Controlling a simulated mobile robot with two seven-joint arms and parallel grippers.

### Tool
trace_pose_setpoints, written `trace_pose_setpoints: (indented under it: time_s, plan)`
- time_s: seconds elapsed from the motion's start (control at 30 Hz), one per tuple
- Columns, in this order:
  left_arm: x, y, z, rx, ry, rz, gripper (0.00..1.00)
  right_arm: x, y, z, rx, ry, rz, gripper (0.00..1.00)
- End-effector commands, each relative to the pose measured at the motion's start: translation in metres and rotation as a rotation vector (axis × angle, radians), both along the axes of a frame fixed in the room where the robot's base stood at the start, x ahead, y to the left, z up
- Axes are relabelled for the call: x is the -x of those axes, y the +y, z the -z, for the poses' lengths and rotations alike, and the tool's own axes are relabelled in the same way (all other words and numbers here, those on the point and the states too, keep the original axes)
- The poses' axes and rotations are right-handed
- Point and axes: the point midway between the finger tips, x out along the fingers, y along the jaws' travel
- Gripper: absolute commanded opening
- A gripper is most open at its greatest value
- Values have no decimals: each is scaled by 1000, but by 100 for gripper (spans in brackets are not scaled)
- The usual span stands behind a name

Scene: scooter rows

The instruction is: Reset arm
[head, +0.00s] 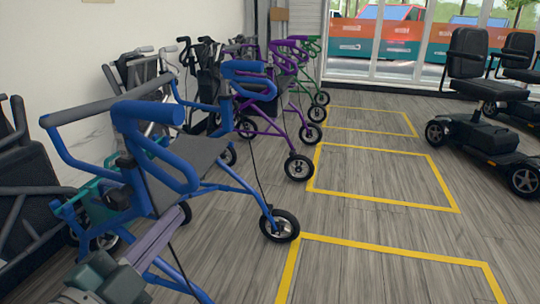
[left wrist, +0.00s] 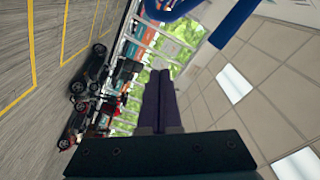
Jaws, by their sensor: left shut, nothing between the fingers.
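My left gripper (head: 174,217) is at the lower left of the head view, in front of a blue rollator (head: 165,115). Its purple-grey fingers lie together, pointing up and to the right, with nothing between them. They overlap the rollator's frame in the picture; I cannot tell whether they touch it. In the left wrist view the shut fingers (left wrist: 160,75) point toward the windows, with a blue bar near the top edge. My right gripper is not in view.
Purple (head: 299,167) and green (head: 321,97) rollators stand farther back along the left wall. Black mobility scooters (head: 482,136) stand at right. Yellow floor outlines (head: 385,203) mark empty bays in the middle. Windows (head: 385,45) close the back.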

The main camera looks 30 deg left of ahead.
Motion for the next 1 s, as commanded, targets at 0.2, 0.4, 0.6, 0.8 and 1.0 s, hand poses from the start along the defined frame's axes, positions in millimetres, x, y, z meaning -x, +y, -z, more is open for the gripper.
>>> trace_pose_setpoints:
  time_s: [0.2,0.4,0.6,0.8,1.0]
  plan:
    - [0,0,0,0,0,0,0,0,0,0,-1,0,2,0]
    - [-4,0,-18,30,31,0,0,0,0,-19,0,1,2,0]
    - [-12,-9,-88,222,229,-16,0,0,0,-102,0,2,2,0]
    - [5,-35,-162,474,516,-75,0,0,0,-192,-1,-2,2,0]
    - [53,-70,-241,681,810,-172,0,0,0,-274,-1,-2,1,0]
